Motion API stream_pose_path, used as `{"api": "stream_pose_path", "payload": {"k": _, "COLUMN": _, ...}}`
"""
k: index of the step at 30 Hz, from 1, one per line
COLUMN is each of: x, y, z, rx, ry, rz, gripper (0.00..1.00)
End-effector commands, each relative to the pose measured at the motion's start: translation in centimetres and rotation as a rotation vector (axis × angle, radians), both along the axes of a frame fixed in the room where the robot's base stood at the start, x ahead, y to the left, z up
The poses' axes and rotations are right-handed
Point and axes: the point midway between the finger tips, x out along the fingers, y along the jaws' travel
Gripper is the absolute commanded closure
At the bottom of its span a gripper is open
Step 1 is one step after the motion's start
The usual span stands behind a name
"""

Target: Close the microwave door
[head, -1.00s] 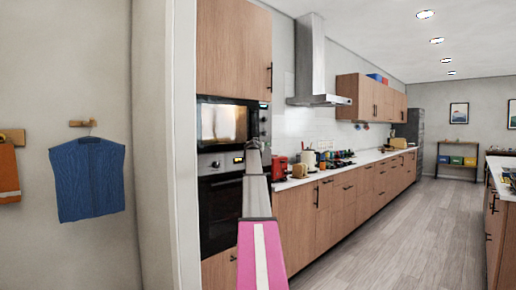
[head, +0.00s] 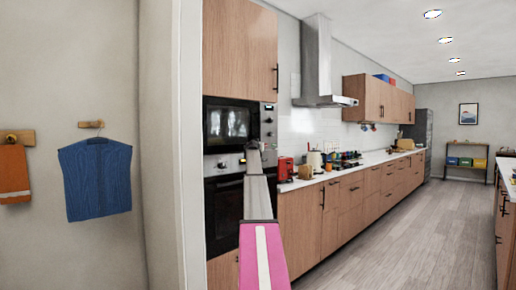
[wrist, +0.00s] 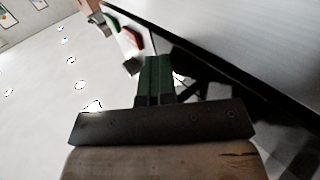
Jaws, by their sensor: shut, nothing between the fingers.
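The microwave (head: 231,126) is built into the tall wood cabinet left of the counter. Its dark door lies flush with the front and looks shut, with pale reflections in the window. My arm reaches up in front of the cabinet, and my gripper (head: 254,146) is near the microwave's lower right side. I cannot tell whether it touches the front. In the wrist view my gripper (wrist: 155,62) shows two dark green fingers pressed together, with nothing between them. The microwave cannot be made out for sure in the wrist view.
An oven (head: 224,215) sits below the microwave. A long counter (head: 345,172) with a red appliance (head: 285,168) runs to the right. A white wall edge (head: 188,150) stands close at left, beside a hanging blue garment (head: 97,178). The floor (head: 400,220) at right is clear.

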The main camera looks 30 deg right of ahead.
Motion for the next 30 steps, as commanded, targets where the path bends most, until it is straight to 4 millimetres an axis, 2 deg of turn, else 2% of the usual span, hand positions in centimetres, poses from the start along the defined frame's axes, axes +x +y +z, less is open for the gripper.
{"api": "stream_pose_path", "payload": {"k": 1, "x": 1.0, "y": 0.2, "z": 0.3, "rx": -0.003, "ry": -0.008, "rz": 0.012, "gripper": 1.00}}
{"api": "stream_pose_path", "payload": {"k": 5, "x": 0.0, "y": 0.3, "z": 0.3, "rx": -0.003, "ry": -0.008, "rz": 0.012, "gripper": 1.00}}
{"api": "stream_pose_path", "payload": {"k": 11, "x": -3.4, "y": 0.6, "z": 0.2, "rx": -0.001, "ry": -0.004, "rz": 0.007, "gripper": 1.00}}
{"api": "stream_pose_path", "payload": {"k": 21, "x": -10.3, "y": -1.0, "z": 0.1, "rx": 0.000, "ry": -0.004, "rz": 0.005, "gripper": 1.00}}
{"api": "stream_pose_path", "payload": {"k": 25, "x": -12.0, "y": -1.4, "z": 0.1, "rx": 0.000, "ry": -0.004, "rz": 0.004, "gripper": 1.00}}
{"api": "stream_pose_path", "payload": {"k": 30, "x": -12.9, "y": -1.7, "z": 0.1, "rx": -0.001, "ry": -0.002, "rz": 0.005, "gripper": 1.00}}
